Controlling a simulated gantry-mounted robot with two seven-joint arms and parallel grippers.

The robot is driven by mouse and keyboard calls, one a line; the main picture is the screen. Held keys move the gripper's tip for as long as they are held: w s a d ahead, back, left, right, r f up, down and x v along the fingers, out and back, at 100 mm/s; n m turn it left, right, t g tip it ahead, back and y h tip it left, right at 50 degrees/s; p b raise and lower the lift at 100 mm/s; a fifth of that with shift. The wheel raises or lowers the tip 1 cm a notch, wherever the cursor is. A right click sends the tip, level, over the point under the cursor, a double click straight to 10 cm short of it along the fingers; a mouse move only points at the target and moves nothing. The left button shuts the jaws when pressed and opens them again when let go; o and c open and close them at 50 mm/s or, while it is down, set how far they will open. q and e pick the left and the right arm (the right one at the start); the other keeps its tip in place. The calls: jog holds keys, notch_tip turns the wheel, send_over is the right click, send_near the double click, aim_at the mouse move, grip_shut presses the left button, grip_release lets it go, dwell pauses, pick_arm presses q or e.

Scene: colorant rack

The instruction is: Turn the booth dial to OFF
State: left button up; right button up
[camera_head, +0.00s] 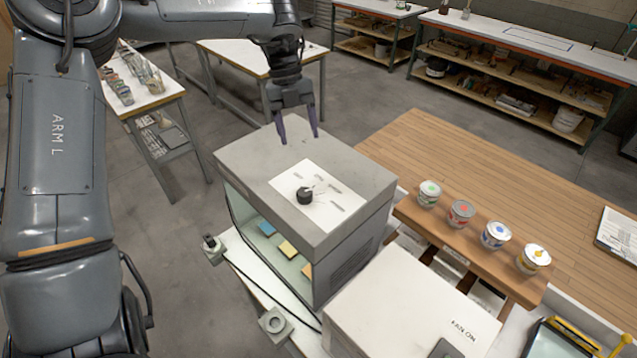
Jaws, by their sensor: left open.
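The booth (345,238) is a grey box with an open, lit front. A white label plate (330,212) lies on its top. The black booth dial (304,195) sits on the left part of that plate, with small marks around it that are too small to read. My left gripper (299,138) points down above the back edge of the booth top, its two dark fingers apart and empty. It is behind and above the dial, not touching it. My right gripper is not in view.
Coloured cards (288,248) lie inside the booth. A white box (410,315) marked FAN ON stands at its front right.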

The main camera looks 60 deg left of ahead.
aim_at(304, 191)
pick_arm(q)
jog(key=s+d+f, duration=0.1)
jog(key=d+f, duration=0.1)
jog(key=f, duration=0.1)
jog(key=s+d+f+g, duration=0.1)
jog(key=d+f, duration=0.2)
jog(key=s+d+f+g, duration=0.1)
jog(key=d+f, duration=0.1)
jog(key=f, duration=0.2)
jog(key=shift+s+d+p, duration=0.1)
jog(key=shift+d+p, duration=0.15)
jog(key=shift+p, duration=0.1)
jog(key=c, duration=1)
